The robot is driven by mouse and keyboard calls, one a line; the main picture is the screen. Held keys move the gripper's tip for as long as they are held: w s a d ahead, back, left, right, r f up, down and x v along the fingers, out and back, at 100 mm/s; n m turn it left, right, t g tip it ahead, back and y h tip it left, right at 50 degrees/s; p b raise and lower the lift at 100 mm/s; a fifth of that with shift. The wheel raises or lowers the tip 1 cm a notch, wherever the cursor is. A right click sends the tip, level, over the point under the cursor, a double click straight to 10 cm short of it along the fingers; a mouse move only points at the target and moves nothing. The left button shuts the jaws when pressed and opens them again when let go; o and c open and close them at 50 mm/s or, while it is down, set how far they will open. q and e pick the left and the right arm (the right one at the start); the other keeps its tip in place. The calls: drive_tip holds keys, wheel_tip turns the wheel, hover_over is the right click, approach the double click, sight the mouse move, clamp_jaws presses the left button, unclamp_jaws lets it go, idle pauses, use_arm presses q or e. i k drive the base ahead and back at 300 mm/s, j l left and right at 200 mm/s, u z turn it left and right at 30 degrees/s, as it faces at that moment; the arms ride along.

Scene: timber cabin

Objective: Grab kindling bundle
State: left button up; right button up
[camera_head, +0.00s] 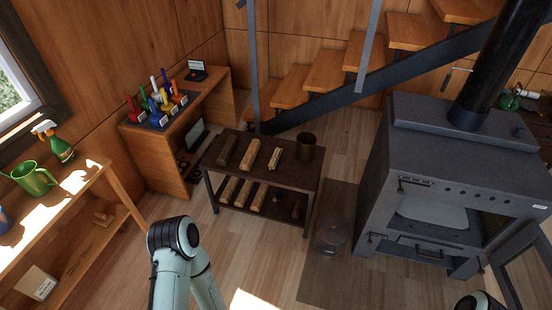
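A dark two-tier table (300,172) stands in the middle of the room. On its top lie three wood pieces: a dark brown one (227,151), a lighter one that looks like a kindling bundle (250,153), and a narrower pale one (274,158). I cannot tell for sure which are tied bundles. Several pale wood pieces (243,193) lie on the lower shelf. My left arm shows only as a pale bent link at the bottom, short of the table, and a bit of my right arm shows at the bottom right. Neither gripper shows.
A dark cylindrical pot (305,147) stands at the table top's right end. A metal bucket (331,236) is on the floor to the right. A big grey stove (440,165), its door open, fills the right side. A wooden shelf (85,215) stands left. Floor before the table is clear.

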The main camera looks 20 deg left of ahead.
sight(273, 163)
drive_tip(key=i+j+u, duration=0.35)
drive_tip(key=i, duration=0.35)
drive_tip(key=i+j+u, duration=0.35)
drive_tip(key=i, duration=0.4)
drive_tip(key=i+l+u, duration=0.1)
drive_tip(key=i+u, duration=0.25)
drive_tip(key=i, duration=0.4)
